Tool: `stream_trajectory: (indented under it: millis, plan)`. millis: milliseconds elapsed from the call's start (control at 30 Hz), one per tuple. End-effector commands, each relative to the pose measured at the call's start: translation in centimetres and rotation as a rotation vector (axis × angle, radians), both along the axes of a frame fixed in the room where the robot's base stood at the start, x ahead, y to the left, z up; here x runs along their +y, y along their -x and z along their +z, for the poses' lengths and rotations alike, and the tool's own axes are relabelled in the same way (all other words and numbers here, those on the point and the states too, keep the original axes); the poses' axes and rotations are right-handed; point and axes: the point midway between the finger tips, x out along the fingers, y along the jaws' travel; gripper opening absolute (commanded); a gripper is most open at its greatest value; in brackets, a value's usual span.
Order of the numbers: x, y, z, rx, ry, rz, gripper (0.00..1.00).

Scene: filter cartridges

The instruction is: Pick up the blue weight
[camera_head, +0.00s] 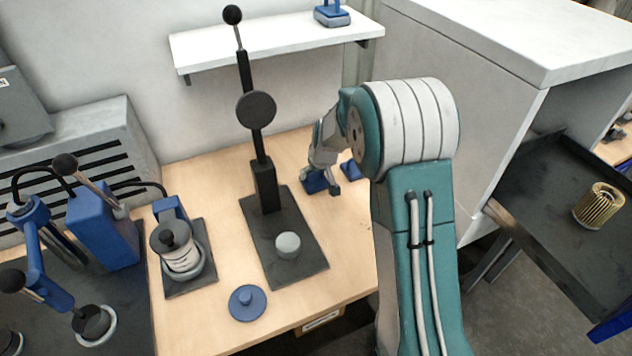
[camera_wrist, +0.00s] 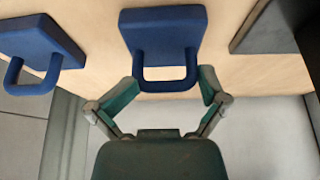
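Two blue weights with loop handles are on the wooden worktop by the wall. One blue weight (camera_head: 317,183) is under my gripper (camera_head: 321,183); in the wrist view this weight (camera_wrist: 163,33) is straight ahead. My gripper (camera_wrist: 168,87) is open, with one finger on each side of its handle. I cannot tell whether the fingers touch it. The second blue weight (camera_head: 350,170) stands to the right in the head view and at the upper left in the wrist view (camera_wrist: 38,38). A similar blue weight (camera_head: 332,15) sits on the white shelf.
A black lever press (camera_head: 290,225) stands left of my arm. A blue round lid (camera_head: 247,303) lies near the worktop's front. A blue device with a white cartridge (camera_head: 180,255) is further left. A white cabinet (camera_head: 470,110) and a dark tray (camera_head: 545,190) with a gold filter (camera_head: 599,206) are right.

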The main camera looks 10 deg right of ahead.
Motion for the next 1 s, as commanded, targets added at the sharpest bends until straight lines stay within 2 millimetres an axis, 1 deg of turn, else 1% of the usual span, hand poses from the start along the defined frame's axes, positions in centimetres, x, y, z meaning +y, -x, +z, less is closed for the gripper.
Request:
stream_trajectory:
  millis: [33,67,100,300,433,467,533,567,600,900,1000]
  plan:
    - [0.2,0.8,-1.2,0.031,-0.002,0.002,0.48]
    - [0.2,0.8,-1.2,0.031,-0.002,0.002,0.34]
    - [0.2,0.7,-1.0,0.028,-0.002,0.003,0.31]
    - [0.3,0.7,-0.9,0.029,-0.003,0.005,0.31]
    - [0.3,0.7,0.0,0.027,-0.003,0.006,0.31]
    - [0.3,0.6,0.4,0.027,-0.003,0.006,0.30]
    - [0.3,0.6,1.7,0.023,-0.003,0.005,0.25]
    - [0.3,0.5,2.4,0.021,-0.002,0.005,0.16]
    - [0.0,1.1,3.1,0.021,-0.002,0.003,0.00]
    - [-2.1,5.5,9.0,0.014,-0.002,0.000,0.00]
    - [-2.9,7.7,9.8,0.014,-0.004,-0.002,0.00]
